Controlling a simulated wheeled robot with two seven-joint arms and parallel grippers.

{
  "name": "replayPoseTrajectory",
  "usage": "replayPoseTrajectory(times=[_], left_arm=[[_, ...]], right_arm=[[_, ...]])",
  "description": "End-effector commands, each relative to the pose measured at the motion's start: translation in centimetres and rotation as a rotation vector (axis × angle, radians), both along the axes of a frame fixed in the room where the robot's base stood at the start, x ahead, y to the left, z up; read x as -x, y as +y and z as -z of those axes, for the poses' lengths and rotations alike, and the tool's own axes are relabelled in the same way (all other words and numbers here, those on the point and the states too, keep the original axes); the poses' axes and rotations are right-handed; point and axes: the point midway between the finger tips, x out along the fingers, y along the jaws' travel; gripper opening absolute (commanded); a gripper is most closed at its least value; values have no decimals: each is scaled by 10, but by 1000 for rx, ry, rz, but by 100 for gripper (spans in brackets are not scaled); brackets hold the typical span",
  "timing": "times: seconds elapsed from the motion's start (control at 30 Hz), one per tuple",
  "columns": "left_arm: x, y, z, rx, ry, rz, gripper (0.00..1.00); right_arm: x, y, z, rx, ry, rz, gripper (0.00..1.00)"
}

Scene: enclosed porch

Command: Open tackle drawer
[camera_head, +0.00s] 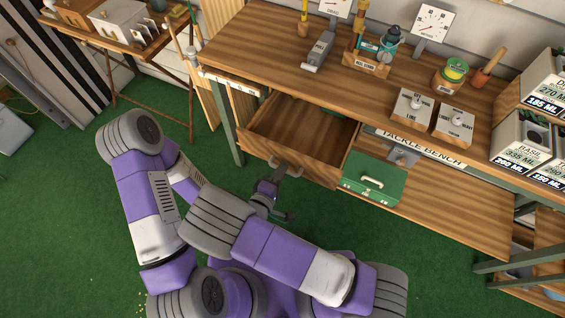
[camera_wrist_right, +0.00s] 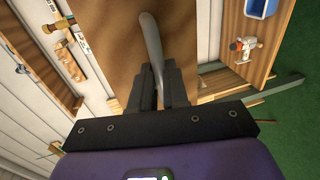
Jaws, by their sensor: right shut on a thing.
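The wooden tackle drawer (camera_head: 318,150) is pulled out from under the left part of the workbench (camera_head: 325,68), and its bare inside shows from above. Its grey handle (camera_head: 286,168) is on the front panel. My right gripper (camera_head: 276,182) is at this handle, partly hidden by its own wrist. In the right wrist view, the two dark fingers (camera_wrist_right: 158,88) are shut on the pale curved handle (camera_wrist_right: 152,40), with the brown drawer front (camera_wrist_right: 120,45) behind. My left arm is folded at the left of the head view; its gripper does not show.
A green tackle box (camera_head: 373,182) stands right of the drawer, near the lower shelf (camera_head: 455,222). A side table (camera_head: 140,42) stands at the back left. Labelled bins (camera_head: 524,145) are at the right. Green floor (camera_head: 80,215) is open at the left.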

Motion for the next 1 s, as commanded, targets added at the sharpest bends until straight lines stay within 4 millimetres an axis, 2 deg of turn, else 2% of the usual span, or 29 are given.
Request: replayPoseTrajectory(times=[0.37, 0.4, 0.57, 0.87, 1.0], left_arm=[[0, 0, -1, 0, 0, 0, 43], [0, 0, -1, 0, 0, 0, 43], [0, 0, -1, 0, 0, 0, 43], [0, 0, -1, 0, 0, 0, 43], [0, 0, -8, 0, 0, 0, 43]], right_arm=[[2, 1, 0, 0, -2, 1, 0], [2, 1, 0, 0, -2, 1, 16], [1, 1, 0, 0, -1, 1, 40], [1, 1, -2, 0, -1, 1, 40], [1, 1, -18, -3, -1, 1, 40]])
